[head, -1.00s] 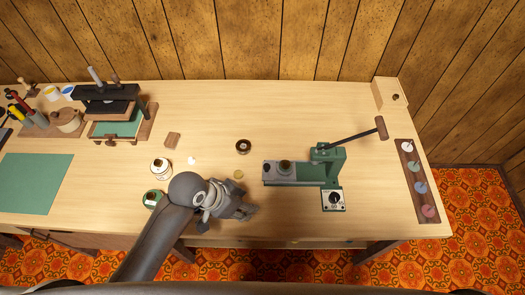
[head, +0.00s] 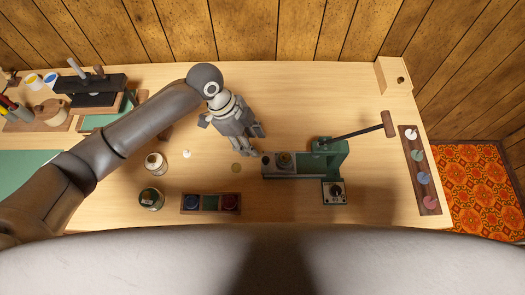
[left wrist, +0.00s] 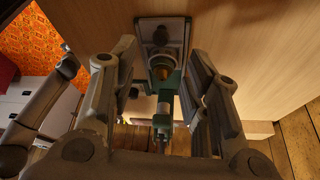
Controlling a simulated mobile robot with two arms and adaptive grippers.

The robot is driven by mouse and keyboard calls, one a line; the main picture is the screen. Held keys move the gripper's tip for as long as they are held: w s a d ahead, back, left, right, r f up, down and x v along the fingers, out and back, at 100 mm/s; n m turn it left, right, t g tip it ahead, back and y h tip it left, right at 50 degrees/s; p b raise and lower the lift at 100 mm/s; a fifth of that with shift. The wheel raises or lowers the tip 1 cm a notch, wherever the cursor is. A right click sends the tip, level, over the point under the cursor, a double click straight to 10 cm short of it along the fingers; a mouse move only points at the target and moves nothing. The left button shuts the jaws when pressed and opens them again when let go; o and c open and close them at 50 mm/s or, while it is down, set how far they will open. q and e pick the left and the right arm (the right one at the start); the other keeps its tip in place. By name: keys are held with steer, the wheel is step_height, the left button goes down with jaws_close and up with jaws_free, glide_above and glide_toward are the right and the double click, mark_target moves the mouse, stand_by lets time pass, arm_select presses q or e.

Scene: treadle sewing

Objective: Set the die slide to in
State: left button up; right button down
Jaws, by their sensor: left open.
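The green press (head: 328,153) stands right of the table's middle, with its lever out to the right. Its grey die slide (head: 275,172) extends left from the press and carries a dark and brass round die (head: 284,159) and a smaller round piece at its left end. My left gripper (head: 256,143) is open, above and just left of the slide's end. In the left wrist view the slide (left wrist: 150,28) and a brass piece (left wrist: 161,69) show between the spread fingers. Contact cannot be told. My right gripper is not in view.
A dial box (head: 334,192) sits in front of the press. A tray with blue and red round pieces (head: 211,203) and two jars (head: 151,199) (head: 156,162) lie to the left. A wooden strip with coloured discs (head: 420,170) is at right.

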mark_target(265, 159)
arm_select(q)
steer(key=p+x, duration=0.1)
steer(key=x, duration=0.7)
steer(key=shift+d+f, duration=0.2)
steer(key=shift+f, duration=0.05)
jaws_close()
